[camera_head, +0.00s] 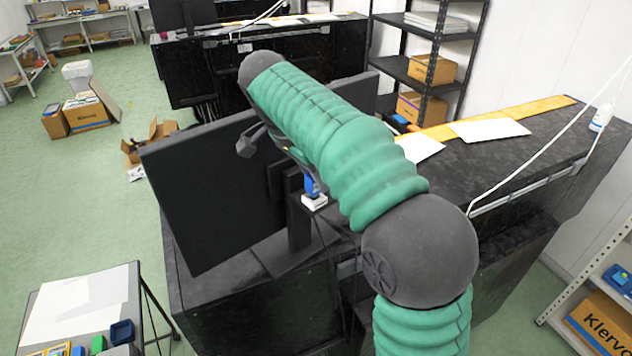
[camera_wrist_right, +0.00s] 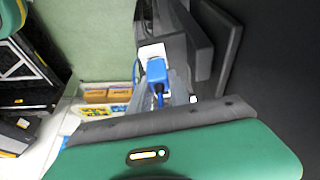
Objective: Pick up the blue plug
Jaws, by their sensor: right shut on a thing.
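The blue plug (camera_head: 311,185) is upright, directly above a small white socket block (camera_head: 314,202) beside the black monitor. In the right wrist view the blue plug (camera_wrist_right: 156,70) is against the white block (camera_wrist_right: 153,50), with a blue cord at it. I cannot tell whether it is seated in the block. My right gripper (camera_head: 303,175) reaches down at the plug and is shut on it. The green arm hides most of the gripper in the head view. My left gripper is not in view.
A large black monitor (camera_head: 215,190) stands on the black desk (camera_head: 480,165), close to my right arm. White papers (camera_head: 490,129) and a yellow strip (camera_head: 500,118) lie at the desk's far side. A white-topped table (camera_head: 80,305) stands front left; green floor is clear between.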

